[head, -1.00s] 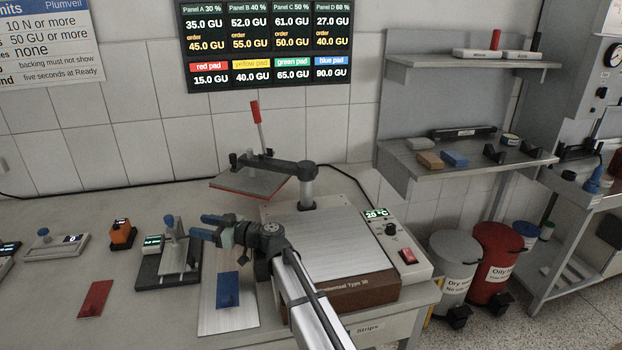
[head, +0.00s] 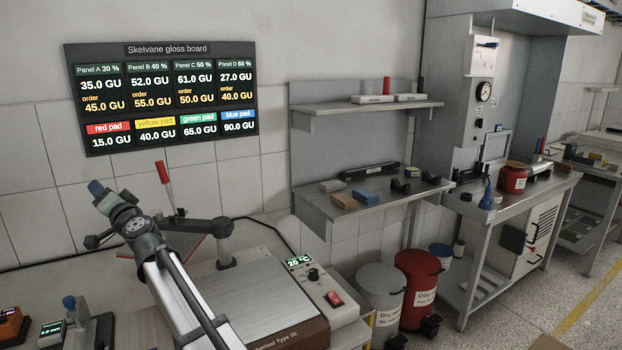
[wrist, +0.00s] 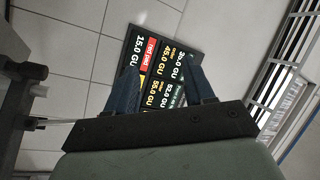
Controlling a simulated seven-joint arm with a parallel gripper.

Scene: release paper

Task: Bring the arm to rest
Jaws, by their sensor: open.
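My gripper (wrist: 165,90) is open and empty in the wrist view. Its two dark blue fingers point toward the tiled wall and the gloss board, with nothing between them but the view of the board. In the head view my gripper (head: 97,190) is raised at the left, above the bench and in front of the wall, below the board. It overlaps the press with the red handle in the picture; I cannot tell the gap between them. My arm runs down from it to the bottom edge.
The press's red handle (head: 163,173) and swung arm (head: 205,227) stand close to my arm in the picture. A heater box (head: 270,300) with a 20 °C display lies right of my arm. Wall shelves (head: 370,205), bins (head: 415,285) and a side bench stand further right.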

